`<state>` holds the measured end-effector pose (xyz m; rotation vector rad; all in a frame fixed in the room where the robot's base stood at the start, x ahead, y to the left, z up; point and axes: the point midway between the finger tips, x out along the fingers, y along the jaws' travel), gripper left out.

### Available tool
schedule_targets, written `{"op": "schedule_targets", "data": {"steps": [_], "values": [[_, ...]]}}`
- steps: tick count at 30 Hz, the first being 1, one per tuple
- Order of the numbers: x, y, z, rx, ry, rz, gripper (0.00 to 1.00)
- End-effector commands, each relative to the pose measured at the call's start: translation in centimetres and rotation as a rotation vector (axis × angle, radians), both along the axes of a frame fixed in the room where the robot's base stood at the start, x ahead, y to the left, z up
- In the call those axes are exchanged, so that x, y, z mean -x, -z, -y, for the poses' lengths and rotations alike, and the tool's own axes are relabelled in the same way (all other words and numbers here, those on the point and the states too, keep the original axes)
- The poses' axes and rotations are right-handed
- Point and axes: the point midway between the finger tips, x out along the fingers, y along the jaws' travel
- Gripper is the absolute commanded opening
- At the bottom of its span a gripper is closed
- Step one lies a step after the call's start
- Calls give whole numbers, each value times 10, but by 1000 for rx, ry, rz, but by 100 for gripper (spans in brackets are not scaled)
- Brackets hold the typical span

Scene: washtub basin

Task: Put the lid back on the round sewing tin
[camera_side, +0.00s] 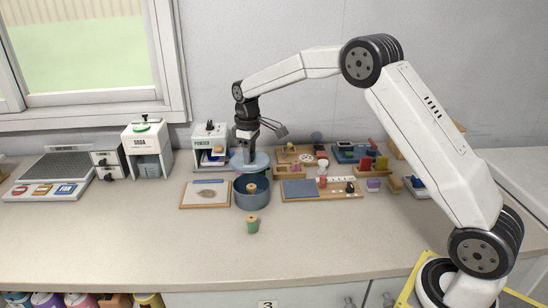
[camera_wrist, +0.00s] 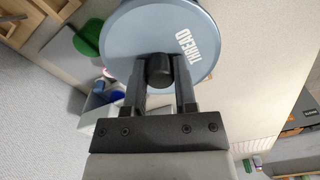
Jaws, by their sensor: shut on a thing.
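My gripper (camera_side: 249,158) is shut on the black knob of the blue-grey round lid (camera_side: 262,161). In the wrist view, the lid (camera_wrist: 140,35) reads THREAD and its knob sits between the fingers of my gripper (camera_wrist: 160,78). The open, darker blue round tin (camera_side: 251,198) stands on the counter below the lid. A spool with a tan top (camera_side: 252,188) shows inside the tin. The lid is held above the tin's back rim, apart from it; the exact gap is hard to tell. My fingers hide part of the lid.
A green spool (camera_side: 252,226) stands on the counter in front of the tin. A framed board (camera_side: 205,204) lies to the left, and a wooden tray with a blue pad (camera_side: 299,190) lies close on the right. The POWDER dispenser (camera_side: 209,140) stands behind. The front counter is mostly clear.

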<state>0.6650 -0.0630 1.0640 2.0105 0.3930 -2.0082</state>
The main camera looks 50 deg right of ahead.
Motion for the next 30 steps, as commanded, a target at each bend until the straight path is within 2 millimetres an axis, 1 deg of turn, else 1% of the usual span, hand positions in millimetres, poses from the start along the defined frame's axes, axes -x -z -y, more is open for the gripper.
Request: {"op": "schedule_targets", "data": {"steps": [8, 30], "values": [[0, 9, 0, 0, 0, -1, 0], [0, 56, 0, -1, 0, -1, 0]]}}
